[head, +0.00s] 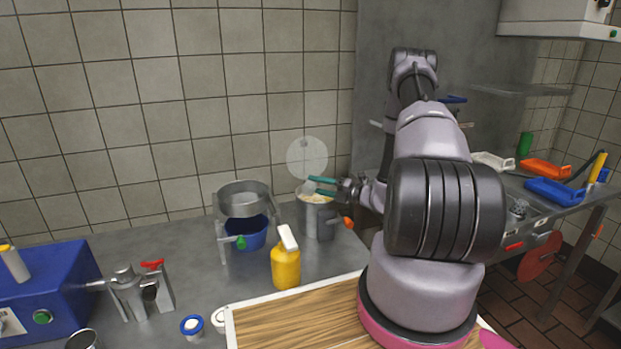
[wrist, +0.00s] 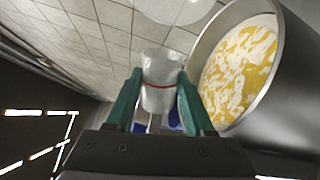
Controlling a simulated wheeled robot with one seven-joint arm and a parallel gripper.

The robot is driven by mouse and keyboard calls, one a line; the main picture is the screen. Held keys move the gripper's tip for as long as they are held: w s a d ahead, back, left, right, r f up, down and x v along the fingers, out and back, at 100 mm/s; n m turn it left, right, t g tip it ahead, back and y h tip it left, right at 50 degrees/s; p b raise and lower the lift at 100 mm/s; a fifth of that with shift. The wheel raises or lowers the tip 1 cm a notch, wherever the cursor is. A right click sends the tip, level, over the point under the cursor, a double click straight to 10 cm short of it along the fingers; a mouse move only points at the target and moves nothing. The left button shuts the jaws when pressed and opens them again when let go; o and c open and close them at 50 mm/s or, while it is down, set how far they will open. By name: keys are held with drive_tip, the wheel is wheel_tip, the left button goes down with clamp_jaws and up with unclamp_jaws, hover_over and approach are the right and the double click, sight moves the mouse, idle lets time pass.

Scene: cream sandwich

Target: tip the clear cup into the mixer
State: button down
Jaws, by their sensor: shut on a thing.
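My gripper's teal fingers (head: 322,186) are shut on the clear cup (wrist: 160,72), a see-through cup with a red line around it, seen between the fingertips (wrist: 158,88) in the wrist view. The cup appears tilted relative to the mixer. The mixer (head: 318,219) is a round metal pot with an orange knob; it also shows at the right of the wrist view (wrist: 292,92), with yellow and white contents inside. In the head view, the fingers are at the mixer's open top. The cup is hard to make out there, and I cannot tell whether anything is in it.
A translucent pale disc (head: 306,157) shows above the mixer. A metal strainer stand (head: 245,190) over a blue bowl (head: 250,236) stands left of it, with a yellow bottle (head: 286,268) in front. A wooden board (head: 295,325) lies nearer, and a blue machine (head: 55,290) stands far left.

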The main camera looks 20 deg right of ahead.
drive_tip(key=shift+s+f+n, duration=0.15)
drive_tip(key=shift+s+n, duration=0.05)
drive_tip(key=shift+n, duration=0.3)
drive_tip(key=n, duration=0.4)
drive_tip(key=s+n, duration=0.1)
drive_tip(key=n, duration=0.4)
drive_tip(key=a+n, duration=0.1)
drive_tip(key=n, duration=0.4)
drive_tip(key=shift+s+a+f, duration=0.1)
drive_tip(key=shift+s+f, duration=0.05)
drive_tip(key=shift+f, duration=0.05)
